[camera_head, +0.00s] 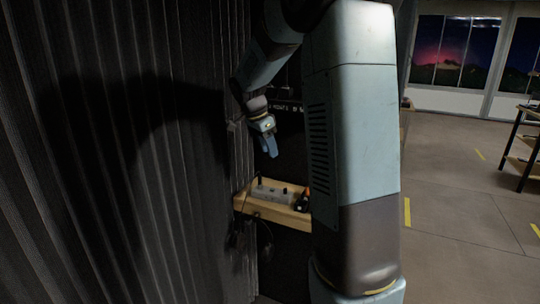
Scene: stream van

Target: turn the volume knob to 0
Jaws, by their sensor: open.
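My gripper (270,150) hangs in the middle of the view at the end of my bent arm, pointing down. It is open and holds nothing that I can see. Below it, and apart from it, a grey box (266,192) with small dark knobs or posts on top sits on a wooden shelf (275,212). I cannot tell which knob is the volume knob or how it is set; they are too small. My own column hides the right end of the shelf.
A dark ribbed curtain or wall (120,160) fills the left side, close to my arm and the shelf. Dark cables (240,232) hang below the shelf. A small dark item (303,200) stands at its right. Open floor (450,200) lies right, with a table (525,145) at the edge.

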